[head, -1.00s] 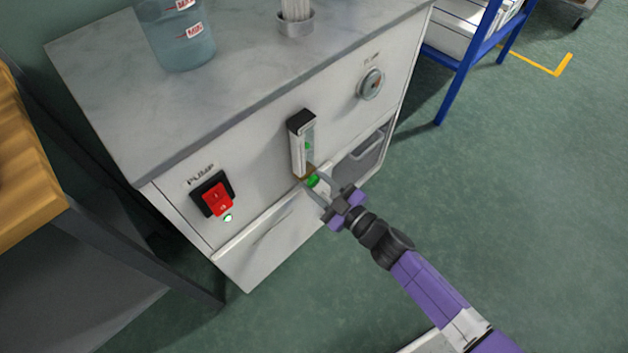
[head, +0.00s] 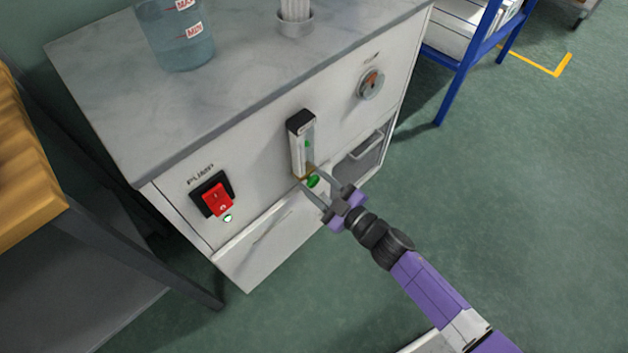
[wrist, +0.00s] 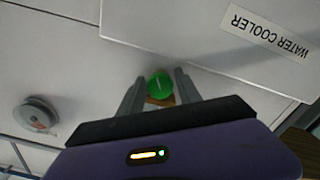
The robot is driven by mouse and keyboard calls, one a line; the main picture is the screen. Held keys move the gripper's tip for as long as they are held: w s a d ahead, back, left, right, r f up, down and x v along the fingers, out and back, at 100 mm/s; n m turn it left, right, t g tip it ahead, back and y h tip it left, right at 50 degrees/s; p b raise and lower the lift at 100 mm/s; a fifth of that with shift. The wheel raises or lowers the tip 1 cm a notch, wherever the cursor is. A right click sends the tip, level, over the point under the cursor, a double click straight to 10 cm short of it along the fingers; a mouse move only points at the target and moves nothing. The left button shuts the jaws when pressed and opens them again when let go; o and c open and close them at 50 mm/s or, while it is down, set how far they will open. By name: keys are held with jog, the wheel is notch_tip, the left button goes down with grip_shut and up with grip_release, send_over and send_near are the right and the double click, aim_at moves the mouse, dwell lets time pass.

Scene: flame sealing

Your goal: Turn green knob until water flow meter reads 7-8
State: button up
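The green knob (head: 313,181) sits at the bottom of the flow meter (head: 303,146) on the cabinet front. The flow meter is an upright clear tube with a black top and a green float inside; its scale is too small to read. My gripper (head: 314,186) is at the knob, with one finger on each side of it. In the wrist view the green knob (wrist: 160,84) shows between the two finger tips, with a gap on each side. The fingers look open around the knob, not clamped on it.
A red pump switch (head: 217,199) with a lit green lamp is left of the meter. A round dial (head: 371,84) is upper right. A water container (head: 181,38) stands on the cabinet top. A panel marked WATER COOLER (wrist: 268,32) shows in the wrist view.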

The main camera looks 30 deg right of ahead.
jog(key=p+v, duration=0.1)
jog(key=v, duration=0.7)
dwell(0.5)
jog(key=s+a+r+m+g+h, duration=0.1)
jog(key=s+r+m+h, duration=0.15)
jog(key=s+r, duration=0.5)
jog(key=s+a+r+m+h, duration=0.1)
jog(key=s+r+m, duration=0.3)
jog(key=s, duration=0.7)
jog(key=s+a+r+m+g+h, duration=0.1)
jog(key=s+r+m+h, duration=0.15)
jog(key=s+r, duration=0.45)
notch_tip(320, 180, up, 17)
jog(key=s+p, duration=0.2)
jog(key=p, duration=1.7)
jog(key=shift+d+m, duration=0.3)
jog(key=shift+d, duration=0.05)
jog(key=shift+s, duration=0.15)
